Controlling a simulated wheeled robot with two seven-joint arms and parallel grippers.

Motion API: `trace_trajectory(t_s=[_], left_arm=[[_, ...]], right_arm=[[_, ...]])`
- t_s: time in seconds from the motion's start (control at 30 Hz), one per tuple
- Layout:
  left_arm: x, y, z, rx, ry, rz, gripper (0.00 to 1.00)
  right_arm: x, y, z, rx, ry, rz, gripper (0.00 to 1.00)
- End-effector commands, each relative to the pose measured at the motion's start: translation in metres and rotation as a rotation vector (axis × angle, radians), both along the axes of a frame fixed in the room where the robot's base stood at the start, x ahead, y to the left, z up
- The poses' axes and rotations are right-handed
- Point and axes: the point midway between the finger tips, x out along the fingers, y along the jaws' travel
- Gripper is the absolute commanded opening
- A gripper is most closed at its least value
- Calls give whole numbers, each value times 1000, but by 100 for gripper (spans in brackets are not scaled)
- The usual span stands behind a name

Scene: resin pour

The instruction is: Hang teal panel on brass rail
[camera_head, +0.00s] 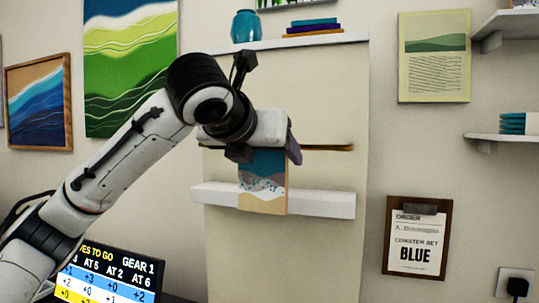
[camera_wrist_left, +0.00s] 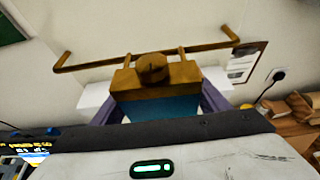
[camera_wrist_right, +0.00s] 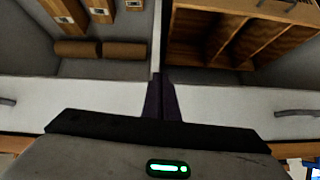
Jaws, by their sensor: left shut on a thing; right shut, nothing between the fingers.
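The teal panel (camera_head: 263,185) hangs upright from my left gripper (camera_head: 266,150), with teal, speckled grey and sand-coloured bands. In the left wrist view its wooden top edge (camera_wrist_left: 155,82) and teal face (camera_wrist_left: 160,108) sit between the fingers of my left gripper (camera_wrist_left: 160,104), which is shut on it. Two small hooks stand up from its top and meet the line of the brass rail (camera_wrist_left: 100,61); I cannot tell whether they rest on it. In the head view the rail (camera_head: 330,147) runs behind my gripper. My right gripper (camera_wrist_right: 162,97) is shut and empty, away from the panel.
A white ledge (camera_head: 325,204) runs just below the rail, behind the panel. A top shelf (camera_head: 345,39) holds a teal vase (camera_head: 245,26) and stacked panels. A clipboard (camera_head: 417,237) hangs at right. White drawer fronts (camera_wrist_right: 70,100) and wooden compartments (camera_wrist_right: 225,35) lie beyond my right gripper.

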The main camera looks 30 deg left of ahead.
Motion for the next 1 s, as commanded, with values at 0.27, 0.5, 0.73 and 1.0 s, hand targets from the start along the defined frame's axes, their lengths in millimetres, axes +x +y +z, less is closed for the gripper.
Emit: trace_trajectory(t_s=[0.27, 0.5, 0.73, 1.0], left_arm=[[25, 6, -3, -1, 0, 1, 46], [46, 11, -5, -1, -1, -1, 46], [61, 14, -7, 0, -2, -1, 46], [69, 16, -6, 1, -7, -1, 46]], right_arm=[[-1, 0, -1, -1, 4, 1, 0], [-2, 0, -1, -2, 5, 1, 0], [-2, 0, -1, -2, 6, 1, 0], [-2, 0, -1, -2, 6, 1, 0]])
